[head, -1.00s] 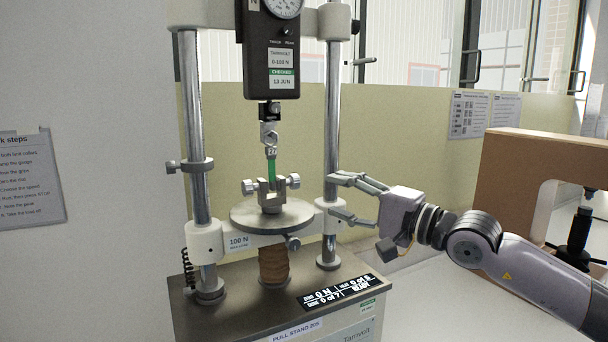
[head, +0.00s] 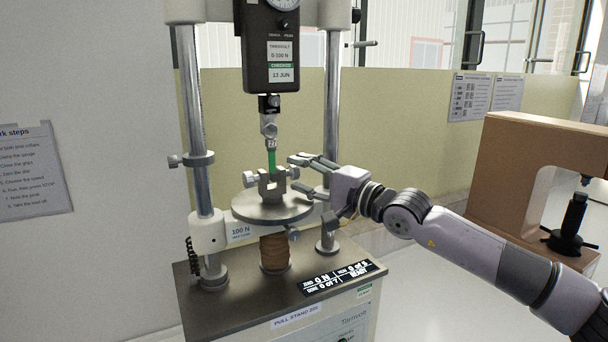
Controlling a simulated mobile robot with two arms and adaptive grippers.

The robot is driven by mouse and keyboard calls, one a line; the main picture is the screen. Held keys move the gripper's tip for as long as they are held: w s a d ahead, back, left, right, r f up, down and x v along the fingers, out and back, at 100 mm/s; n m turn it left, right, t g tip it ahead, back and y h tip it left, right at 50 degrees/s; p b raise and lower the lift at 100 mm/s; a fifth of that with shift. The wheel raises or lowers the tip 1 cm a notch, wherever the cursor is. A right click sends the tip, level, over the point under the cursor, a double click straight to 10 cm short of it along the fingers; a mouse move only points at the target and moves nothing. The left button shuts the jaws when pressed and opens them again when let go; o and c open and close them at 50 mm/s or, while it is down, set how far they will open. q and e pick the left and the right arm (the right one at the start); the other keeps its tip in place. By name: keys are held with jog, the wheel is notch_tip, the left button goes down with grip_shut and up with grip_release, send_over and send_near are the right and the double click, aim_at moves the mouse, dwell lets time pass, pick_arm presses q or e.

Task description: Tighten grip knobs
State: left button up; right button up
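The lower grip (head: 272,188) is a grey clamp on the round metal plate (head: 262,211) of the pull stand. It has a silver knob on each side. The left knob (head: 249,177) is in clear view. The right knob (head: 294,173) lies at the fingertips of my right gripper (head: 296,172), which is open with one finger above the knob and one below; contact cannot be told. A green strip (head: 272,161) runs upright between the lower grip and the upper grip (head: 269,131). My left gripper is out of view.
A black gauge (head: 271,50) hangs above the grips between two steel columns (head: 332,110). A collar with a small knob (head: 197,161) sits on the left column. A lit display (head: 340,278) is on the base. A brown machine (head: 522,175) stands at the right.

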grip_shut()
jog(key=shift+r, duration=0.1)
dwell(0.4)
jog(key=g+h+p, duration=0.1)
jog(key=m+g+h+p, duration=0.1)
jog(key=shift+r+g, duration=0.3)
jog(key=shift+r, duration=0.1)
jog(key=shift+w+r+m+g+h+p, duration=0.15)
jog(key=shift+m+g+h+p, duration=0.35)
jog(key=shift+g+h+p, duration=0.5)
jog(key=shift+p, duration=0.5)
